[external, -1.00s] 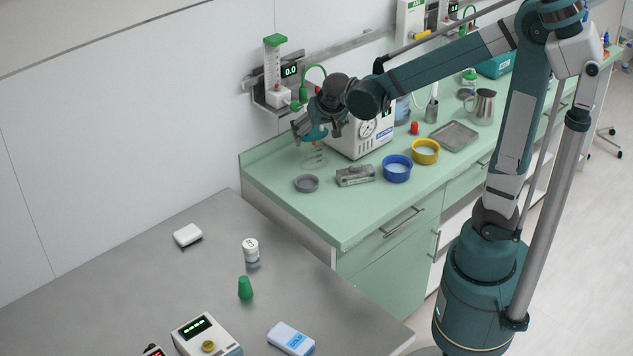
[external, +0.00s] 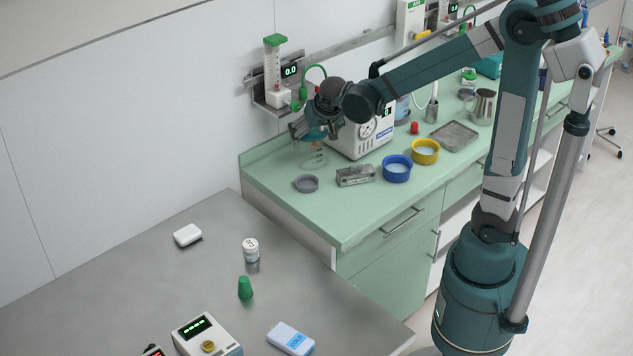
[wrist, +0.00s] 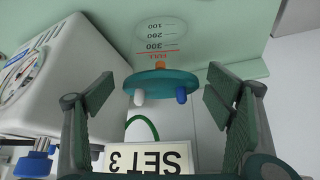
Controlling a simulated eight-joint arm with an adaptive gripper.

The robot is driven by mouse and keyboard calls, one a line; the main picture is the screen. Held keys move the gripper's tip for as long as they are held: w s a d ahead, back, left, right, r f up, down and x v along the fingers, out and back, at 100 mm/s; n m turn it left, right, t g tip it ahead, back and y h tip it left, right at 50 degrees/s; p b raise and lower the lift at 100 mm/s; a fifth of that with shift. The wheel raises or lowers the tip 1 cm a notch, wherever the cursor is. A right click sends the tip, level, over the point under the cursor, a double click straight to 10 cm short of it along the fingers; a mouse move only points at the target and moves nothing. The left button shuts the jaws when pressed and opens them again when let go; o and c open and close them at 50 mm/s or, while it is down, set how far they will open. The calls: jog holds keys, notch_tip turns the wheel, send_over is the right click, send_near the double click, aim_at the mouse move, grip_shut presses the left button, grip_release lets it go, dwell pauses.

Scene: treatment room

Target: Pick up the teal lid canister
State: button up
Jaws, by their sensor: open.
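The teal lid canister (external: 313,155) stands on the green counter, against the left side of a white boxy device. It has a clear body with graduation marks and a teal lid. In the wrist view its teal lid (wrist: 160,84) carries a white port, a blue port and an orange one, and lies between and beyond the fingers. My gripper (external: 309,132) is at the lid's height, partly covering it in the external view. In the wrist view my gripper (wrist: 160,110) is open, with padded fingers apart on both sides; neither clearly touches the lid.
The white device with a dial (external: 362,130) stands close to the canister's right. A grey ring dish (external: 306,184), a metal block (external: 355,176), a blue bowl (external: 397,169) and a yellow bowl (external: 425,152) stand in front. A "SET 3" sign (wrist: 150,160) shows in the wrist view.

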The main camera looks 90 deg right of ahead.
jog(key=shift+x, duration=0.95)
jog(key=c, duration=1.1)
